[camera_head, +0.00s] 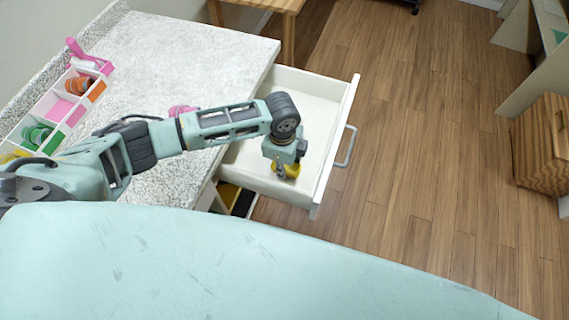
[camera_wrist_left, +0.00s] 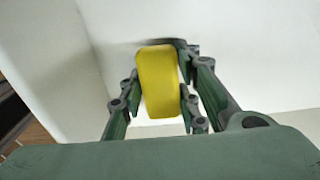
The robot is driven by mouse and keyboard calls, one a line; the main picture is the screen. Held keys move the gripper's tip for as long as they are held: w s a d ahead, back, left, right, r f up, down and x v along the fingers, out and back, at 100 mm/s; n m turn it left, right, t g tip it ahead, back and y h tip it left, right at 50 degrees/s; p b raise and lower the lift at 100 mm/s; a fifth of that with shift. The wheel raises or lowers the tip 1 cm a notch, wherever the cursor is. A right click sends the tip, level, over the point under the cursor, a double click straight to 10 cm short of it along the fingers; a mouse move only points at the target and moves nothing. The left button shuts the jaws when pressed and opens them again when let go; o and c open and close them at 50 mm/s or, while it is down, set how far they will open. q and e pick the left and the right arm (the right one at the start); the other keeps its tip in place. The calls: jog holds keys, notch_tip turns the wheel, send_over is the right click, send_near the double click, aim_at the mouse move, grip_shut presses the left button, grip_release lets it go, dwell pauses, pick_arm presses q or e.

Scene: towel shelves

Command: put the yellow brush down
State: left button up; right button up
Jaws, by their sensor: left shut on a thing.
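The yellow brush (camera_wrist_left: 160,85) is between the fingers of my left gripper (camera_wrist_left: 160,105) in the left wrist view, over the pale bottom of an open drawer. In the head view my left gripper (camera_head: 286,166) points down inside the near part of the white drawer (camera_head: 318,95), shut on the brush (camera_head: 289,172), which is partly hidden under it. I cannot tell whether the brush touches the drawer bottom. My right gripper is not in view.
The speckled counter (camera_head: 190,55) is left of the drawer, with a divided tray (camera_head: 50,103) of coloured items. A pink object (camera_head: 182,110) sits behind my left arm. The drawer's far part is empty. A wooden cabinet (camera_head: 542,145) stands at the right, with open floor between.

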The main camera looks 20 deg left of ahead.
pick_arm(q)
jog(key=shift+f, duration=0.15)
jog(key=o, duration=1.2)
notch_tip(320, 180, up, 12)
jog(key=shift+a+r+b, duration=0.2)
jog(key=shift+a+b, duration=0.05)
jog(key=shift+b, duration=0.1)
